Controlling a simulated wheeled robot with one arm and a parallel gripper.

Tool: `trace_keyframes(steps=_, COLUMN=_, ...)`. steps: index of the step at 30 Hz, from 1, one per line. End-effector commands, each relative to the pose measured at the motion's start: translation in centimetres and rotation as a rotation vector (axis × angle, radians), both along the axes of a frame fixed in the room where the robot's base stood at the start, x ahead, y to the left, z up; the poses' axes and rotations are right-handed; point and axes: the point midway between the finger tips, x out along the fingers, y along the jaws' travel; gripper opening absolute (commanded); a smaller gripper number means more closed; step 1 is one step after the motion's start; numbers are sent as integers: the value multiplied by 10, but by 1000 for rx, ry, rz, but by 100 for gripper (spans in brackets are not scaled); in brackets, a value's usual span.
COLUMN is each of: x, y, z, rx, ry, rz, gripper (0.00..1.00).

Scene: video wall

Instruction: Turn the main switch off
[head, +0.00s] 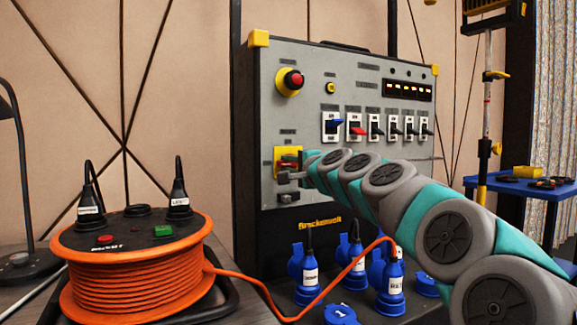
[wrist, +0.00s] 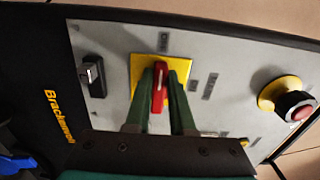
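The main switch is a red rotary handle on a yellow plate (head: 279,155), at the lower left of the grey panel. In the wrist view the red handle (wrist: 160,88) stands upright in the picture on the yellow plate (wrist: 137,72). In the head view it lies roughly level, partly hidden by my gripper (head: 290,177). In the wrist view my gripper (wrist: 160,90) has a green finger close on each side of the handle, with no clear gap. It looks shut on the handle.
A red mushroom button (head: 293,80) on a yellow collar is above the switch. Several small levers (head: 357,130) are to the right. An orange cable reel (head: 130,270) stands at front left. Blue plugs (head: 307,280) are below the panel. A dark block (wrist: 92,76) is beside the plate.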

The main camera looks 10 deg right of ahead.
Motion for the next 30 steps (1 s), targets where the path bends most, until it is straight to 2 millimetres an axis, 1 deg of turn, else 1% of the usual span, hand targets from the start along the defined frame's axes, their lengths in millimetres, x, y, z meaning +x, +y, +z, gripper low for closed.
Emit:
trace_keyframes(steps=1, x=0, y=1, z=-1, rx=-2, ry=2, rz=1, gripper=27)
trace_keyframes(steps=6, x=0, y=1, z=-1, rx=0, ry=1, rz=1, gripper=46)
trace_keyframes(steps=8, x=0, y=0, z=-1, rx=0, ry=1, rz=1, gripper=51)
trace_keyframes(steps=16, x=0, y=0, z=0, rx=1, ry=0, rz=0, gripper=51)
trace_keyframes(steps=20, x=-4, y=-2, z=0, rx=1, ry=0, rz=-1, gripper=51)
trace_keyframes(steps=26, x=-19, y=-7, z=0, rx=2, ry=1, rz=-1, gripper=51)
trace_keyframes(steps=30, x=-38, y=-13, z=1, rx=3, ry=-1, rz=0, gripper=51)
